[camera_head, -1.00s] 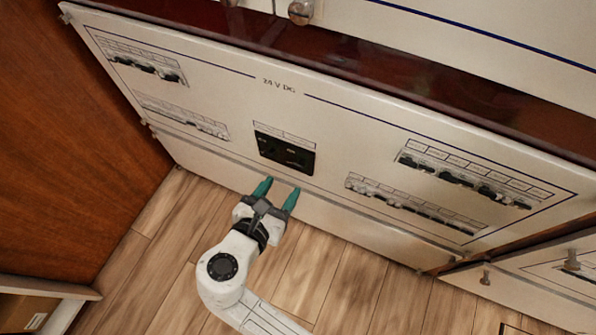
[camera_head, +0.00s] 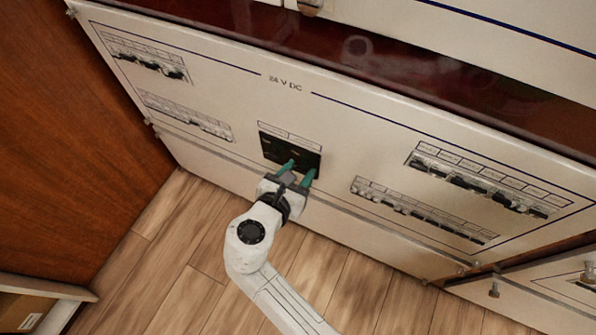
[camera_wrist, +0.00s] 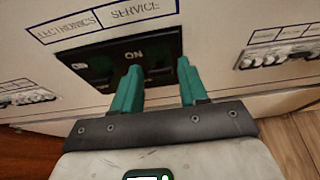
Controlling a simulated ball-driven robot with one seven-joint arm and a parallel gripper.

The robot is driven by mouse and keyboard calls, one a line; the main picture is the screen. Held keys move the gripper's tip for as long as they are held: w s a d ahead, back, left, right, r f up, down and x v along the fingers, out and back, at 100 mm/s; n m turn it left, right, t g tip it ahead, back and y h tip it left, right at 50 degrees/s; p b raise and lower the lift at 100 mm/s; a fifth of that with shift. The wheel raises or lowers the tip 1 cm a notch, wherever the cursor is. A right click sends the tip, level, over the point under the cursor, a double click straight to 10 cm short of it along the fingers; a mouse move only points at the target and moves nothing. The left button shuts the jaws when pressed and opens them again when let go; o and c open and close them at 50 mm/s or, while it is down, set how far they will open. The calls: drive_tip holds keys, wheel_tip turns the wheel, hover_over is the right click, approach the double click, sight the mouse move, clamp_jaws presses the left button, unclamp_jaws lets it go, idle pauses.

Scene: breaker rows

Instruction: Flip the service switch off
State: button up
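The service switch (camera_wrist: 155,50) is the right half of a black two-switch block, under the "SERVICE" label (camera_wrist: 136,9) in the wrist view. "ON" shows on it; its lower part is partly hidden by my left finger. In the head view the service switch (camera_head: 306,158) sits low in the middle of the white panel. My gripper (camera_head: 300,169) is open, its two green fingers apart and pointing at the block's lower edge. In the wrist view my gripper (camera_wrist: 158,68) has nothing between its fingers. I cannot tell whether a fingertip touches the switch.
The electronics switch (camera_wrist: 98,68) is directly left of the service switch. Breaker rows flank the block at left (camera_head: 187,118) and right (camera_head: 422,211). A wooden wall (camera_head: 80,150) stands at left. The wooden floor (camera_head: 370,280) below is clear.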

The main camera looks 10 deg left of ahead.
clamp_jaws()
drive_tip(key=shift+f, duration=0.15)
drive_tip(key=f+t+b, duration=0.1)
drive_tip(key=b, duration=0.1)
drive_tip(key=f+t+h+b, duration=0.1)
drive_tip(key=b, duration=0.1)
drive_tip(key=shift+s+a+f+t, duration=0.1)
drive_tip(key=shift+s+t, duration=0.25)
drive_tip(key=shift+t, duration=0.05)
drive_tip(key=f+t+h+b, duration=0.1)
drive_tip(key=t+b, duration=0.2)
drive_tip(key=b, duration=0.2)
drive_tip(key=f+t+h+b, duration=0.1)
drive_tip(key=f+t+b, duration=0.1)
drive_tip(key=b, duration=0.4)
drive_tip(key=f+t+h+b, duration=0.1)
drive_tip(key=f+t+b, duration=0.1)
drive_tip(key=t+b, duration=0.2)
drive_tip(key=shift+w+b, duration=0.35)
drive_tip(key=shift+b, duration=0.3)
